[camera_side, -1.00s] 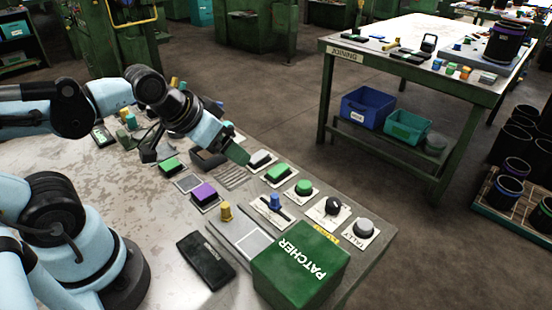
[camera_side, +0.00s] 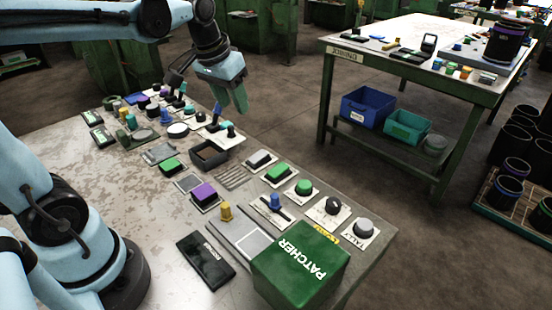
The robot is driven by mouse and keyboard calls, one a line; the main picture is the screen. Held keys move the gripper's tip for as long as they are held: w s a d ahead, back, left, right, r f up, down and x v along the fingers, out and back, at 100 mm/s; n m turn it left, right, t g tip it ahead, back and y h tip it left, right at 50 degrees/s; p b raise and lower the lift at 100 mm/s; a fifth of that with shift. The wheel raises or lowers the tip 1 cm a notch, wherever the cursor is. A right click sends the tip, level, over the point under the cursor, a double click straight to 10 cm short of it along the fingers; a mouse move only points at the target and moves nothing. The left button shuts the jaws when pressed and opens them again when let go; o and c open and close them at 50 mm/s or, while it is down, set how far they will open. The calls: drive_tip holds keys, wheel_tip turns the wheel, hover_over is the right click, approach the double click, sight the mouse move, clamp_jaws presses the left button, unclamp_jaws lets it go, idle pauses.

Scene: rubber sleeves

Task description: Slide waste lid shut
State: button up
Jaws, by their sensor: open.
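A dark open-topped bin (camera_side: 207,154) stands on the near table among the controls. It looks like the waste opening, with its brown inside showing. A flat grey plate (camera_side: 158,152) lies just left of it and a slotted grey plate (camera_side: 232,177) just right of it; I cannot tell which, if either, is the lid. My gripper (camera_side: 238,108) is open and empty, with green fingers pointing down. It hangs raised behind and above the bin, near the table's far edge, touching nothing I can see.
Green (camera_side: 171,165) and purple (camera_side: 204,194) buttons and several knobs and levers crowd the table around the bin. A black device (camera_side: 206,260) lies on the table. Bare table lies at left.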

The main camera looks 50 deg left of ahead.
sight(231, 126)
drive_tip(key=w+a+f+n+g, duration=0.2)
drive_tip(key=w+a+g, duration=0.3)
drive_tip(key=a, duration=0.6)
drive_tip(key=shift+t+h, duration=0.3)
drive_tip(key=shift+t, duration=0.4)
drive_tip(key=f, duration=0.8)
drive_tip(key=w+f, duration=0.1)
drive_tip(key=f, duration=0.3)
drive_tip(key=shift+d, duration=0.15)
clamp_jaws()
